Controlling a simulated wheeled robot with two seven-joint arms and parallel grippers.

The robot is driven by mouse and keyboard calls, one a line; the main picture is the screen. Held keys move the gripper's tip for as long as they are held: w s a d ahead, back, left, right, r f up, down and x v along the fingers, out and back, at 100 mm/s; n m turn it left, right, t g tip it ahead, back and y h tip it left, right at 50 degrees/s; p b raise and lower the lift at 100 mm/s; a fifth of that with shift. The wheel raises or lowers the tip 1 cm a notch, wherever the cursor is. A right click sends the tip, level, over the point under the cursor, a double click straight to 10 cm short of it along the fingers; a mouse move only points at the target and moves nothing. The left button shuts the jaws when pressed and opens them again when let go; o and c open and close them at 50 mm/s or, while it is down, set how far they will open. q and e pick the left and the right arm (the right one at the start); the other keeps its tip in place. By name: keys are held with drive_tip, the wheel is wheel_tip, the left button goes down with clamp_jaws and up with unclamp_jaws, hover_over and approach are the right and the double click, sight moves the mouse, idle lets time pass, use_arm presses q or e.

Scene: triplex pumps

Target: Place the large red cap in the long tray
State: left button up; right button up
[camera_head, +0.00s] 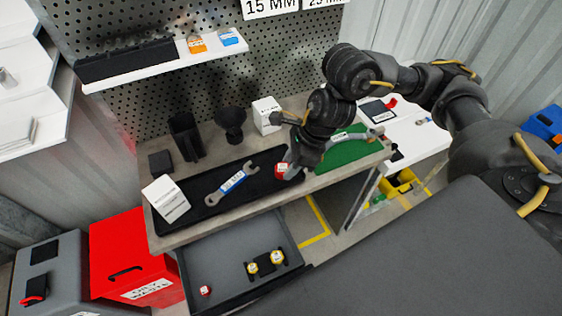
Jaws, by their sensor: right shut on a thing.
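The large red cap (282,170), red with some white, shows at the right end of the long black tray (216,212) on the workbench. My right gripper (287,162) comes down over that end of the tray and is shut on the cap. The wrist and fingers partly hide the cap, and I cannot tell whether it touches the tray floor. A blue and silver wrench (231,183) lies in the middle of the tray. My left gripper is not in view.
A white box (166,199) stands at the tray's left end. Black holders (186,137) and another white box (266,115) stand behind it. An open drawer (217,264) below holds a small red cap (205,290) and yellow-ringed parts (265,262). A green mat (351,150) lies right.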

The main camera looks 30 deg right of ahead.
drive_tip(key=w+d+f, duration=0.1)
drive_tip(key=w+f, duration=0.1)
drive_tip(key=w+d+f, duration=0.2)
drive_tip(key=w+f, duration=0.1)
drive_tip(key=w+d+f, duration=0.1)
drive_tip(key=w+f, duration=0.1)
drive_tip(key=w, duration=0.1)
drive_tip(key=shift+d+f, duration=0.15)
drive_tip(key=shift+f, duration=0.05)
drive_tip(key=shift+w+f, duration=0.15)
drive_tip(key=shift+f, duration=0.05)
wheel_tip(320, 180, down, 3)
drive_tip(key=shift+r+p, duration=0.1)
drive_tip(key=shift+p, duration=0.25)
drive_tip(key=shift+w+d+f, duration=0.1)
drive_tip(key=shift+f, duration=0.15)
